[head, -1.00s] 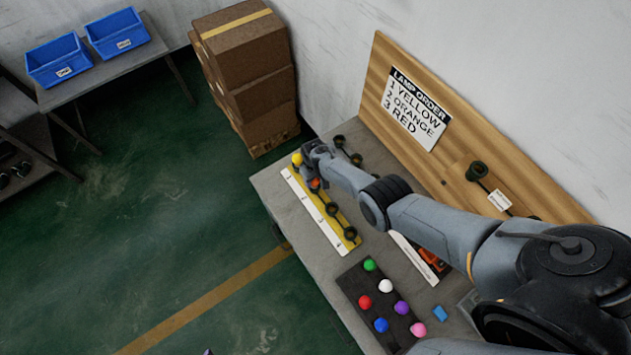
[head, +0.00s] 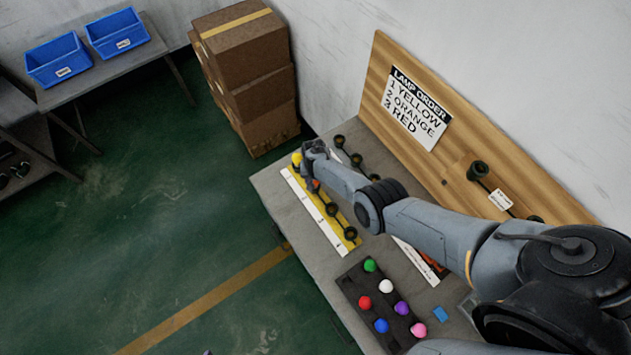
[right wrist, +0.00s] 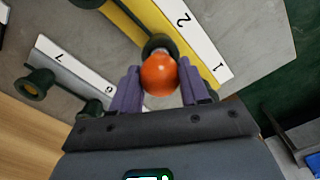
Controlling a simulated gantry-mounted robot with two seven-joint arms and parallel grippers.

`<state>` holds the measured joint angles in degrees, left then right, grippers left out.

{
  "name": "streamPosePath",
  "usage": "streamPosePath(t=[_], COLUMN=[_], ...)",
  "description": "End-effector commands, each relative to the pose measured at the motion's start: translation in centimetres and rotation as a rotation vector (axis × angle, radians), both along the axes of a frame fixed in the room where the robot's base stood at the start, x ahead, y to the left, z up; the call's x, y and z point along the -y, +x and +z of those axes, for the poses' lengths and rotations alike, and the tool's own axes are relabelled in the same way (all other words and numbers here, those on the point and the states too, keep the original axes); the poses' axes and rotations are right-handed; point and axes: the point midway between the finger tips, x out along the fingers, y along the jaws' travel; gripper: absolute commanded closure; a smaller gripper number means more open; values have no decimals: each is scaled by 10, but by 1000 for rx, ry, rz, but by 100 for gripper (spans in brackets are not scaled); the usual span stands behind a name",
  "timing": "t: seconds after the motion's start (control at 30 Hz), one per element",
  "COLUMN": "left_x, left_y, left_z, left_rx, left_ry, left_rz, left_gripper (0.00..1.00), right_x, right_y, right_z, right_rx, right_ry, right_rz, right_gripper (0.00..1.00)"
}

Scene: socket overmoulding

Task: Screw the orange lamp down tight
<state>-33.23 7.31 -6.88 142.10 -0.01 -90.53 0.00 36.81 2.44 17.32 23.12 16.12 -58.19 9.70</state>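The orange lamp (right wrist: 159,74) sits between the two purple fingers of my right gripper (right wrist: 160,86) in the right wrist view. The fingers flank it closely on both sides and appear shut on it. A dark socket (right wrist: 158,43) shows just behind the lamp; the lamp hides where they meet. In the head view my right gripper (head: 314,174) is over the far end of the yellow socket strip (head: 349,243), and only a bit of orange shows beside it. The yellow lamp (head: 297,159) stands at the strip's far end. My left gripper is not in view.
A dark tray (head: 352,290) with several coloured lamps lies at the near end of the bench. A grey strip (right wrist: 75,75) with dark sockets lies beside the yellow one. A wooden board (head: 465,140) with a lamp order sign (head: 415,110) stands behind.

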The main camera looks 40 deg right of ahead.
Motion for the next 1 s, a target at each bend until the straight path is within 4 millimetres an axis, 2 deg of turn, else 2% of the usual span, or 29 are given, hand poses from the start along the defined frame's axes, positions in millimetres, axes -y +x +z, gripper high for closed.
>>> streamPosePath(t=[0.03,0.2,0.57,0.77,1.0], left_x=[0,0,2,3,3], left_y=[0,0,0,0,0], left_z=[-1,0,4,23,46], left_rx=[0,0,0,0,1], left_ry=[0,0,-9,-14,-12], left_rz=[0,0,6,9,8], left_gripper=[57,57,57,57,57], right_x=[0,0,0,0,0], right_y=[0,0,0,0,0], right_z=[0,0,4,28,68], right_rx=[1,1,1,2,3], right_ry=[1,1,0,-1,-1], right_rz=[1,5,7,6,6], right_gripper=[49,25,25,25,25])
